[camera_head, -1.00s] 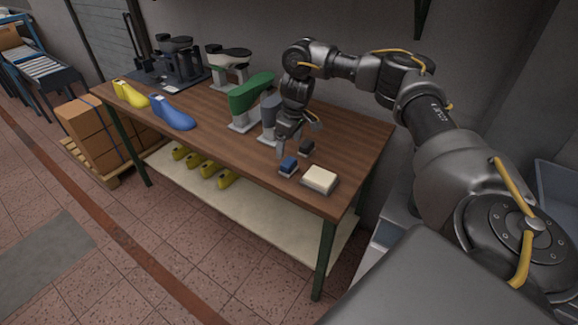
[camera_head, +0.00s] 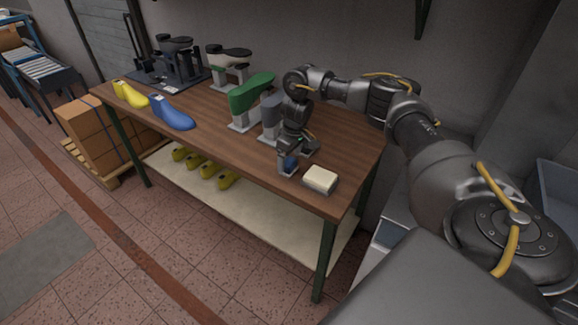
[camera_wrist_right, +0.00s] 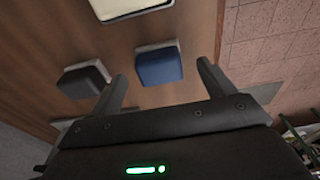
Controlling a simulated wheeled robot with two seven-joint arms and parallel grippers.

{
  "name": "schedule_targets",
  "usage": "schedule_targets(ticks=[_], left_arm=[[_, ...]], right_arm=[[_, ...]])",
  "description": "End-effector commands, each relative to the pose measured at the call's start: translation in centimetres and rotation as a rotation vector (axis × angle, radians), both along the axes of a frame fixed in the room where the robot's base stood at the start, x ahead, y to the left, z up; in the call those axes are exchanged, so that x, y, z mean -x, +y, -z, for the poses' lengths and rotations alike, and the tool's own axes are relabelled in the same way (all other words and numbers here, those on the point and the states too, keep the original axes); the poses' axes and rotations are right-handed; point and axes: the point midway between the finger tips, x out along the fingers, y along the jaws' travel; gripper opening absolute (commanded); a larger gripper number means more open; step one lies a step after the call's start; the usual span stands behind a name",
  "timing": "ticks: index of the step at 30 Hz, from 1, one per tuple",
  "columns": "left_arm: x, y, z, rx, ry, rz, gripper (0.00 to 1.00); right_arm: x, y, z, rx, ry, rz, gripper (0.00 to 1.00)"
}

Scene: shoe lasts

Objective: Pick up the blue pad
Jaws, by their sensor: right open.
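The blue pad (camera_head: 289,163) lies on the wooden workbench near its front edge. My right gripper (camera_head: 294,161) is low over the bench at the pad, and its fingers partly cover the pad in the head view. In the right wrist view the blue pad (camera_wrist_right: 158,66) sits on a light base, just ahead of and between the two open fingertips of my right gripper (camera_wrist_right: 164,82). The gripper is open and holds nothing. My left gripper is not in view.
A dark pad (camera_wrist_right: 83,80) lies left of the blue pad in the wrist view, close to one finger. A cream pad (camera_head: 320,179) is at the bench corner. A green last (camera_head: 250,94) on a stand and a blue last (camera_head: 172,113) are farther left on the bench.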

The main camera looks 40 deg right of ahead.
Motion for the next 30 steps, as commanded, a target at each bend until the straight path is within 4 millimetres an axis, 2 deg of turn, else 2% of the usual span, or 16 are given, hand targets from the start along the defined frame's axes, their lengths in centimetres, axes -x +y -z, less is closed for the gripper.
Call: schedule_targets(ticks=[1,6,14,25,26,30], left_arm=[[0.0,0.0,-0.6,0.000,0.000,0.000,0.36],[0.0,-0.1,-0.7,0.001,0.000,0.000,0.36],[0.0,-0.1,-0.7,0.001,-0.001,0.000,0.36],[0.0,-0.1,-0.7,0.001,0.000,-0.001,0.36],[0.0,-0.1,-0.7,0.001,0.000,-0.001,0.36],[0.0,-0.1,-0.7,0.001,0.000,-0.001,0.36]], right_arm=[[-0.1,0.0,0.4,0.002,0.003,-0.001,0.82],[-0.3,0.1,2.4,-0.001,0.000,-0.001,0.82],[-0.4,0.1,2.7,0.000,0.000,-0.001,0.82],[-0.4,0.1,2.7,0.000,-0.001,-0.001,0.35],[-0.4,0.1,2.7,0.000,-0.001,-0.001,0.32],[-0.4,0.1,2.7,0.000,-0.001,-0.001,0.32]])
